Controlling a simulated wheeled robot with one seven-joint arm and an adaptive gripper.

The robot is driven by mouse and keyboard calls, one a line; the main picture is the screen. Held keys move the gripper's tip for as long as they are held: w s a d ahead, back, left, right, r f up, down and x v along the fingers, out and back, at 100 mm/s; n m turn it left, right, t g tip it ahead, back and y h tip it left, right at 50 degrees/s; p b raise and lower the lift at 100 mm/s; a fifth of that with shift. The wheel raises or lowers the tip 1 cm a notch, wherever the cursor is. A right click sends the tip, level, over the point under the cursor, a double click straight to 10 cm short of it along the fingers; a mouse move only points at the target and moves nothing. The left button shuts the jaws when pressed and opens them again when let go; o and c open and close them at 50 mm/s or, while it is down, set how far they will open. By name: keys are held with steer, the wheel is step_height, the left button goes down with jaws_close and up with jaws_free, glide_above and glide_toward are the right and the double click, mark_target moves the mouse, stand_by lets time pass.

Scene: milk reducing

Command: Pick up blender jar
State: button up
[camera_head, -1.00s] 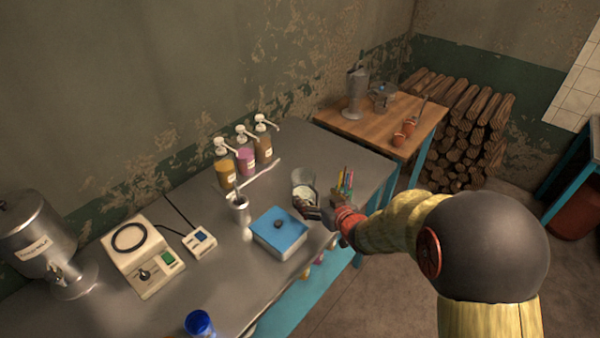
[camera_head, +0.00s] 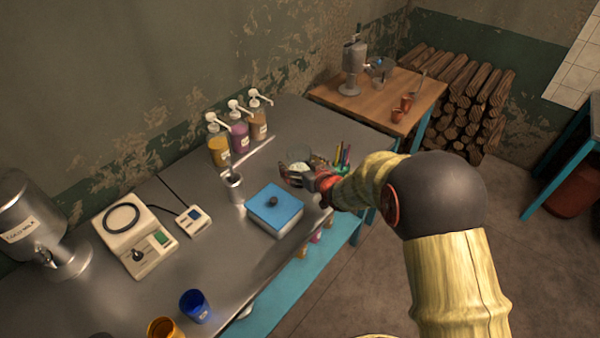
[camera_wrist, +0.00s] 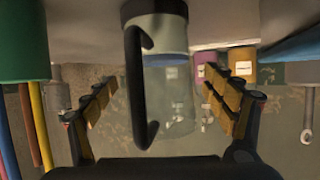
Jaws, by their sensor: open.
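The blender jar (camera_wrist: 172,95) is clear with a pale band and a black handle, and it appears upside down in the wrist view. In the head view its rim (camera_head: 298,154) shows behind my gripper (camera_head: 293,178), which hides its lower part. My gripper in the wrist view (camera_wrist: 162,106) is open. Its two fingers are to the left and right of the jar, with visible gaps, and the handle faces the palm. I cannot tell whether the fingers reach fully around the jar.
A green holder (camera_wrist: 22,40) with coloured pencils stands close beside the jar. A blue-topped box (camera_head: 273,205), a metal cup (camera_head: 233,188) and pump bottles (camera_head: 238,133) stand nearby on the grey table (camera_head: 165,200). A blender-like metal machine (camera_head: 352,70) is on the wooden table (camera_head: 365,105).

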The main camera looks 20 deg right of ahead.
steer(key=shift+c, duration=0.5)
steer(key=c, duration=1.4)
steer(key=shift+c, duration=0.3)
steer(key=shift+r, duration=0.15)
